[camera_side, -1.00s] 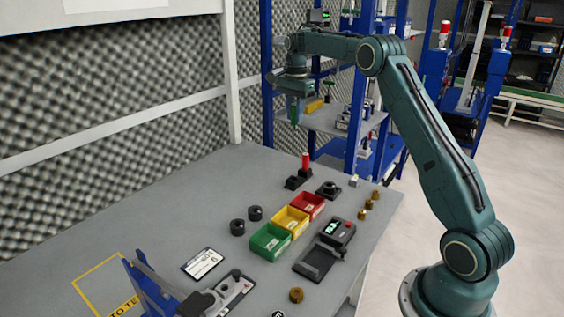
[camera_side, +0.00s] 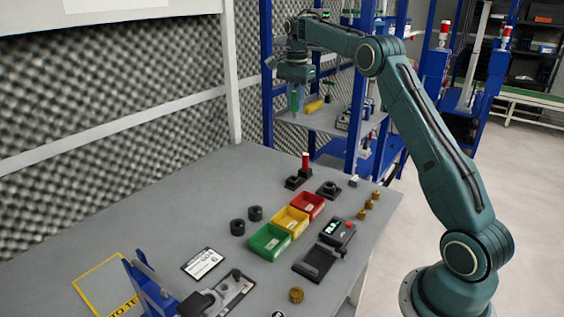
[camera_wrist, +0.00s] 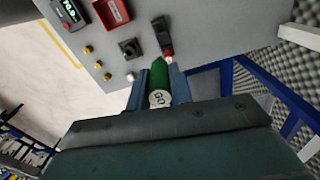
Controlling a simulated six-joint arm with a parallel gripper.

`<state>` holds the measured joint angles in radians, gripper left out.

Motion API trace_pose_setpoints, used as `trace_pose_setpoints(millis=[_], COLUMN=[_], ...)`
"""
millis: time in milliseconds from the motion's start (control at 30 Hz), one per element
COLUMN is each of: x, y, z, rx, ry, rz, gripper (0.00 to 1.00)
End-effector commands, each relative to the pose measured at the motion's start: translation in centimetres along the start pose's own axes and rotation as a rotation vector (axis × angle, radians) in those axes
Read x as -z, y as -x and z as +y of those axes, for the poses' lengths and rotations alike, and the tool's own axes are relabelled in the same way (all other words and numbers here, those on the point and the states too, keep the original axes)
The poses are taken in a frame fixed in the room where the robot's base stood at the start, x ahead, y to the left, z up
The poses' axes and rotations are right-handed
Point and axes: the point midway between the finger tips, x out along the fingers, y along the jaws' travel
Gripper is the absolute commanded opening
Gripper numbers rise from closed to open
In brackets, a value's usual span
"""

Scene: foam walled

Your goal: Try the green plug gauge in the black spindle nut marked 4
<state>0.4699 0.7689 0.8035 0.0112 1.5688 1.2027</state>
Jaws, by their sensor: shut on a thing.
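My gripper (camera_wrist: 158,92) is shut on the green plug gauge (camera_wrist: 160,72), whose white end reads "GO" in the wrist view. In the side view the gauge (camera_side: 296,99) hangs below the gripper, high above the far end of the bench and clear of everything. Two black nuts (camera_side: 237,227) (camera_side: 255,213) lie left of the bins. Another dark round piece with a white mark (camera_side: 279,314) is cut off at the bottom edge. I cannot read a 4 on any of them.
Green (camera_side: 268,241), yellow (camera_side: 291,221) and red (camera_side: 309,205) bins line the bench. Beyond them stand a red gauge (camera_side: 306,162) in a black holder and an empty-looking black block (camera_side: 329,189). Brass pieces (camera_side: 369,205) sit right, beside a digital readout (camera_side: 338,231).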

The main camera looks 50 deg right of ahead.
Motion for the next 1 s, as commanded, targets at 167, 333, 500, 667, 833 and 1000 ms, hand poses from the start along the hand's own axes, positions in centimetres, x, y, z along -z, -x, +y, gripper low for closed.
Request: trace_pose_setpoints(millis=[167, 333, 500, 667, 833, 1000], x=[0.0, 0.0, 0.0, 0.0, 0.0, 0.0], y=[0.8, 1.5, 2.2, 2.9, 3.6, 4.3], z=[0.0, 0.0, 0.0, 0.0, -0.1, 0.0], rx=[0.001, 0.001, 0.0, 0.0, 0.001, 0.0], ry=[0.001, 0.001, 0.001, 0.001, 0.001, 0.001], rz=[0.0, 0.0, 0.0, 0.0, 0.0, 0.0], gripper=[0.0, 0.0, 0.0, 0.0, 0.0, 0.0])
